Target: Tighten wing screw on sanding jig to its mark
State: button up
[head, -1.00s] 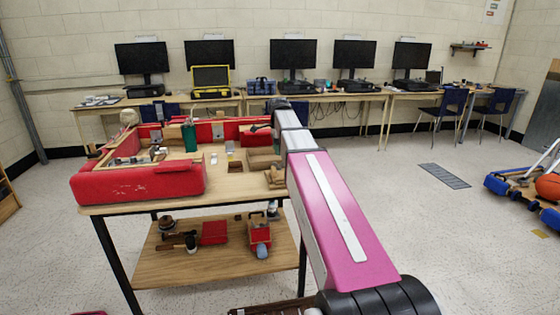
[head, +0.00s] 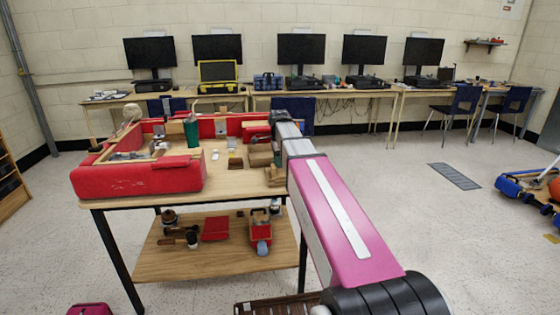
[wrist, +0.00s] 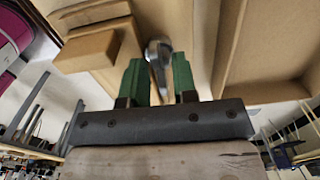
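In the wrist view, the two green fingers of my gripper (wrist: 159,78) stand apart on either side of a grey metal piece, which looks like the wing screw (wrist: 158,52). Narrow gaps seem to show beside it, and I cannot tell whether either finger touches it. Tan wooden parts, apparently the sanding jig (wrist: 88,50), lie around and behind the screw. I cannot make out a mark. In the head view, my arm reaches to the right end of the workbench, beside small wooden pieces (head: 262,158). My fingers are hidden there.
The workbench (head: 222,184) has red padded sides (head: 135,180) and carries a green object (head: 190,133) among loose items. Its lower shelf (head: 180,262) holds several tools. Desks with monitors line the back wall. The floor right of the bench is largely open.

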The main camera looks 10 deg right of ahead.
grip_shut()
jog(key=shift+m, duration=1.5)
jog(key=m, duration=0.2)
jog(key=shift+m, duration=0.3)
